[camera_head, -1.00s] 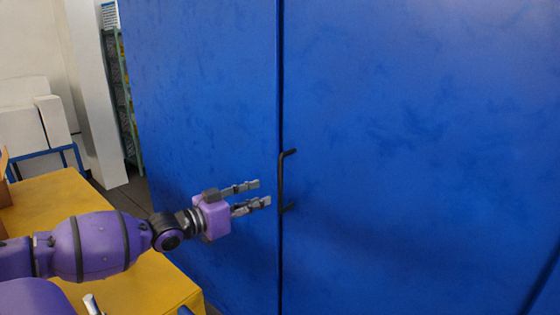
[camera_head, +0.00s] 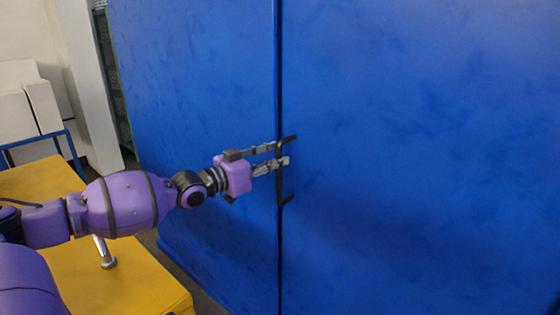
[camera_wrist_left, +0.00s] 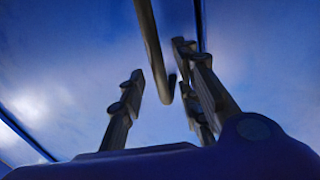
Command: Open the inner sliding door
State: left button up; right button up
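A tall blue door panel (camera_head: 410,150) fills the right of the head view, and a second blue panel (camera_head: 200,70) lies left of a dark vertical seam. A dark bracket-shaped handle (camera_head: 280,187) stands upright at the seam. My left gripper (camera_head: 281,153) is open, with its fingertips at the upper part of the handle. In the left wrist view the handle bar (camera_wrist_left: 150,40) runs between the spread fingers of the left gripper (camera_wrist_left: 158,60), with gaps visible on both sides. I cannot tell how deep the bar sits. My right gripper is not in view.
A yellow table (camera_head: 130,285) stands at the lower left, below my left arm, with a small silver metal piece (camera_head: 105,253) on it. White boxes (camera_head: 30,108) and a pale post (camera_head: 85,90) are behind at the left. A strip of floor shows beside the blue panel.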

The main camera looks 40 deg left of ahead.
pick_arm(q)
jog(key=shift+x, duration=1.05)
grip_shut()
